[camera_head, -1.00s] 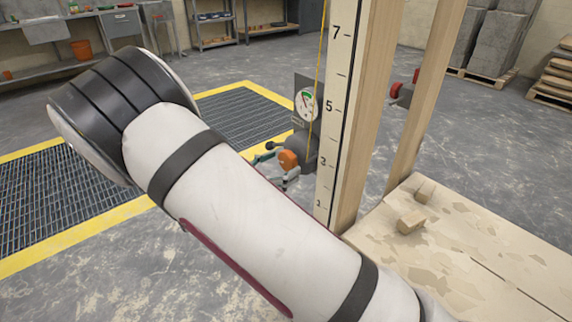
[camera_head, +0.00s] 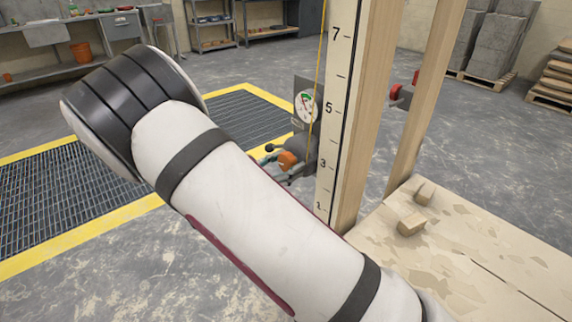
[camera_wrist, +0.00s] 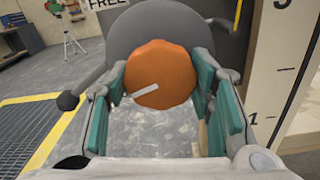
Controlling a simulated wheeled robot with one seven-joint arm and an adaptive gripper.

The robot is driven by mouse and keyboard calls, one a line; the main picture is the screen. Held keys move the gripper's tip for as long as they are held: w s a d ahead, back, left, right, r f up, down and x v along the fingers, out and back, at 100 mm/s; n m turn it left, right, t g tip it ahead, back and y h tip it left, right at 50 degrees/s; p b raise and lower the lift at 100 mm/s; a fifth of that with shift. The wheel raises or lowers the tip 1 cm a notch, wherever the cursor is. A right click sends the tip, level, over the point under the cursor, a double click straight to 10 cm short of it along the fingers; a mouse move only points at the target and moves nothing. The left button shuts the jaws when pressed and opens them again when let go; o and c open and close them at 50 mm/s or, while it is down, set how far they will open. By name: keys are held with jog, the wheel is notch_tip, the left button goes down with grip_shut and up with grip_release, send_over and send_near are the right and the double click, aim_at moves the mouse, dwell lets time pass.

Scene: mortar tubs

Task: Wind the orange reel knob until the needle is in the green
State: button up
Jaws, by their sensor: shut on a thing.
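The orange reel knob (camera_head: 287,160) is on a grey reel housing low on the wooden post. In the wrist view the knob (camera_wrist: 166,68) is round-edged, with a white mark pointing to the lower left. My gripper (camera_wrist: 158,80) is shut on the knob, its teal-padded fingers on the left and right sides. In the head view my gripper (camera_head: 286,168) is small and partly behind my arm. The round gauge (camera_head: 306,106) is above the knob, with a green part at the top of its dial. Its needle is too small to read surely.
A numbered scale board (camera_head: 335,110) stands just right of the gauge, with a yellow line (camera_head: 321,50) in front. A dark lever with a ball end (camera_wrist: 68,101) is left of the knob. A wooden platform (camera_head: 450,245) lies at the right.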

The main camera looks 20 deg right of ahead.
jog(key=m, duration=0.4)
dwell(0.3)
jog(key=o, duration=1.2)
jog(key=shift+c, duration=0.2)
jog(key=v, duration=1.2)
jog(key=shift+w, duration=0.1)
